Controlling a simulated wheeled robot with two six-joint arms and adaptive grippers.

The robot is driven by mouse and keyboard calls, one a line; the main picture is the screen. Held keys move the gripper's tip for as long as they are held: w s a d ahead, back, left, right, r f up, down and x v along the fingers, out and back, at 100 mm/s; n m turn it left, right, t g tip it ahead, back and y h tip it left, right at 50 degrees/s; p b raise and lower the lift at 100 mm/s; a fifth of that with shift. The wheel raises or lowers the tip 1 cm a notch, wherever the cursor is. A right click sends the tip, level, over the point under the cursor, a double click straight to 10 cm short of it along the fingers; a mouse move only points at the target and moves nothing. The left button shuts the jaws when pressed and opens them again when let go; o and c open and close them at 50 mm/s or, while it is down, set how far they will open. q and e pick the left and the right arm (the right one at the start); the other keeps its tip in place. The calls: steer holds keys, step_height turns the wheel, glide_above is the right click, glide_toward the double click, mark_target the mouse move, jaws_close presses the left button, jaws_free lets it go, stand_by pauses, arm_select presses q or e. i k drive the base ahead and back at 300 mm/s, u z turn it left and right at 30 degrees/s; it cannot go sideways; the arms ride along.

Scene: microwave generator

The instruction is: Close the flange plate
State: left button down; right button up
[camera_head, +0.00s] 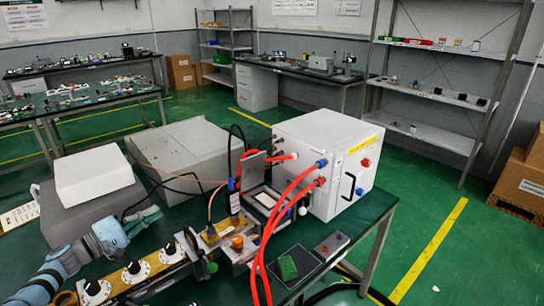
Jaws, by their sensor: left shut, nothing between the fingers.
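An upright grey plate (252,168), which looks like the flange plate, stands at the back left of a dark open frame (268,197) with a pale inside. The plate is tilted up, away from the frame's opening. The frame sits in front of the white generator box (325,150). My left arm comes in from the lower left, with its blue-grey wrist above the bench. My right gripper is out of view.
Orange-red hoses (267,240) arch from the generator down past the frame's right side. A brass waveguide with white dials (135,270) runs along the bench front. A green block (288,268) lies on a dark pad. Grey boxes (180,150) stand behind.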

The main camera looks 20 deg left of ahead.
mark_target(253, 172)
steer(key=z, duration=0.05)
steer(key=i, duration=1)
steer(key=u, duration=0.05)
